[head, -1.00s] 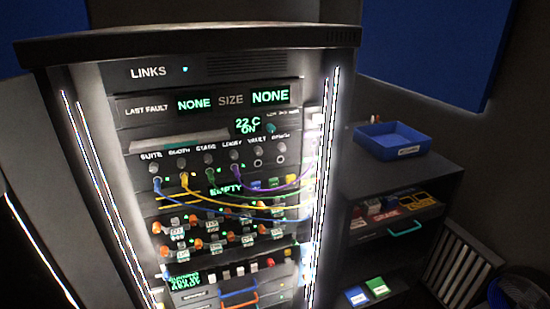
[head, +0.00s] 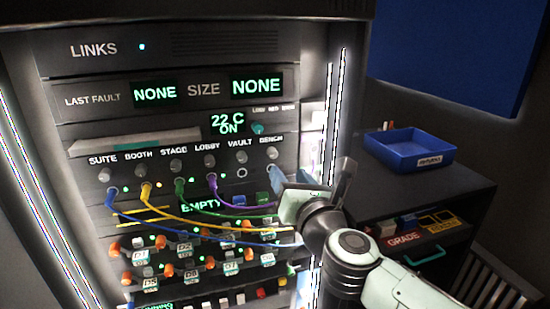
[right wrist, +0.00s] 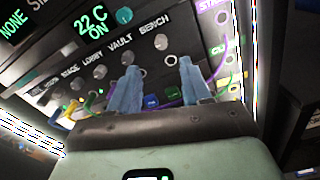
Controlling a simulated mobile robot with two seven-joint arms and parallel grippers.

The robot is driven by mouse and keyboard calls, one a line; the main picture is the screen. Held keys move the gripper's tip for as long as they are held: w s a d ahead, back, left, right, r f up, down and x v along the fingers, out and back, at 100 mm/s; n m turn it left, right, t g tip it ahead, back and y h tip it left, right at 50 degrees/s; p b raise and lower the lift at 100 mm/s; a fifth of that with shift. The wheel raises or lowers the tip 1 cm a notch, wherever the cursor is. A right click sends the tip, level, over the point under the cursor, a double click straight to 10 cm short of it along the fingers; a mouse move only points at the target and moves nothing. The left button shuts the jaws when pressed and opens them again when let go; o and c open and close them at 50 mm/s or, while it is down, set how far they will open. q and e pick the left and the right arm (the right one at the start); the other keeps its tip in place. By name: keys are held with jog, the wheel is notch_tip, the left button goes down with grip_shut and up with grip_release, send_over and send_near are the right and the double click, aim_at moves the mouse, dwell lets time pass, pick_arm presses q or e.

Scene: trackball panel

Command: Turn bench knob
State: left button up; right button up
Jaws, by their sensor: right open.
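The bench knob (head: 272,153) is a small grey round knob under the BENCH label, at the right end of the knob row. It also shows in the right wrist view (right wrist: 161,41), beyond the fingertips. My right gripper (head: 278,183) is in front of the panel, just below the bench knob. In the right wrist view its two blue fingers (right wrist: 159,66) are spread apart with nothing between them. The bench knob lies ahead of the gap, apart from the fingers in that picture. My left gripper is not in view.
A row of similar knobs, including the vault knob (head: 241,157), runs left. Blue, yellow, green and purple cables, such as the blue cable (head: 170,222), hang below it. A blue tray (head: 408,150) stands on a dark cabinet (head: 470,190) at right.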

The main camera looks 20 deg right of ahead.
aim_at(274, 155)
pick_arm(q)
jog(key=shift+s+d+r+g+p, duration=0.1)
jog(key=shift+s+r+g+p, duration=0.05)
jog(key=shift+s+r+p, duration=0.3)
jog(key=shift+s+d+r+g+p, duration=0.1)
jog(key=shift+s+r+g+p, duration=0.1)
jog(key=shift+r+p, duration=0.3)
pick_arm(e)
jog(key=w, duration=0.9)
jog(key=shift+w+a, duration=0.1)
jog(key=shift+w, duration=0.25)
grip_shut()
